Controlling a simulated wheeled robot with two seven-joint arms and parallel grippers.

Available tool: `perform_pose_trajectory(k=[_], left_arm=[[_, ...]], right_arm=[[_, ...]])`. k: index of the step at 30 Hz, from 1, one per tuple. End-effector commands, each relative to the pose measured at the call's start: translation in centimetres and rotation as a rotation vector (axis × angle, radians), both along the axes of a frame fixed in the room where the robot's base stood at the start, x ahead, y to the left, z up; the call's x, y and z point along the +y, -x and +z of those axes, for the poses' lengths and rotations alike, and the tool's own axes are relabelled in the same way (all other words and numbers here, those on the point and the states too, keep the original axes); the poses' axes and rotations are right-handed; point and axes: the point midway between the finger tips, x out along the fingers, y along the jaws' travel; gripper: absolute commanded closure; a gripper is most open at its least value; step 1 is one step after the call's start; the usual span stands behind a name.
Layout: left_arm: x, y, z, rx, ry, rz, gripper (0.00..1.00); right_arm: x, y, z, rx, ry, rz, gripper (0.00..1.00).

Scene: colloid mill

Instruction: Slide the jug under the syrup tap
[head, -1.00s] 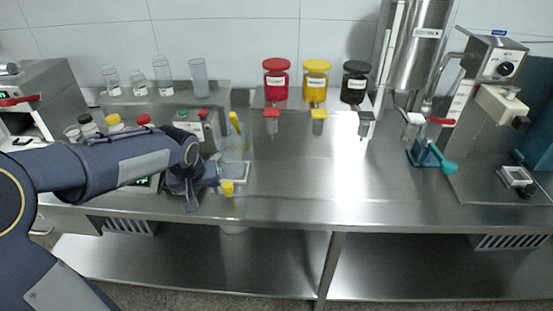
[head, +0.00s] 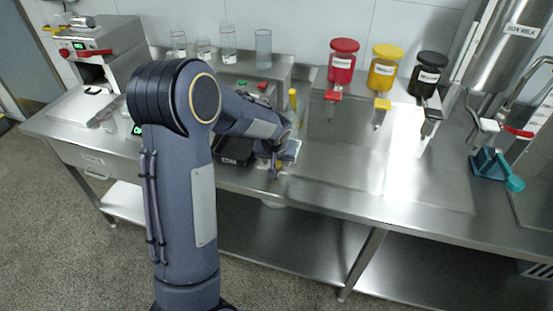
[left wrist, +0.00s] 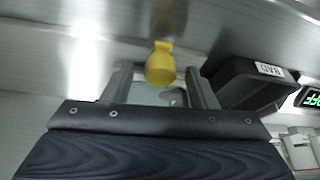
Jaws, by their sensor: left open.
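Three syrup dispensers, red (head: 342,62), yellow (head: 382,68) and black (head: 428,75), stand along the back of the counter. A tap hangs below each: red (head: 333,95), yellow (head: 381,105) and black (head: 431,117). My left gripper (head: 277,163) points down near the counter's front edge, left of the taps, partly hidden by my arm. In the left wrist view its fingers (left wrist: 160,88) are open, with a yellow rounded knob (left wrist: 160,64) at the gap; contact is unclear. I cannot pick out the jug with certainty. My right gripper is out of view.
A machine with green and red buttons (head: 254,86) and an upright yellow lever (head: 293,98) is behind my left gripper. Glass bottles (head: 228,42) stand on the back shelf. The steel counter (head: 330,165) below the taps is clear. A teal-handled tool (head: 488,165) lies at right.

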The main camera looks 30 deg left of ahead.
Motion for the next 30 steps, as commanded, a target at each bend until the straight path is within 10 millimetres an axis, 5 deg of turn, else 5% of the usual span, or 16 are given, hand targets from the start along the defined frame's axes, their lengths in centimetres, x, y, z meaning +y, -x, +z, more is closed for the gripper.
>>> perform_pose_trajectory(k=[4, 16, 30], left_arm=[[0.0, 0.0, 0.0, 0.000, 0.000, 0.000, 0.48], [0.0, 0.0, 0.0, 0.000, 0.000, 0.000, 1.00], [-2.0, -0.4, -0.2, -0.001, 0.002, -0.005, 1.00]], right_arm=[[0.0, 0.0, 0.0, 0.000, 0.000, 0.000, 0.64], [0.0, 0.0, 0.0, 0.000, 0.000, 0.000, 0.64], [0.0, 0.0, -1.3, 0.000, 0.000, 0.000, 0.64]])
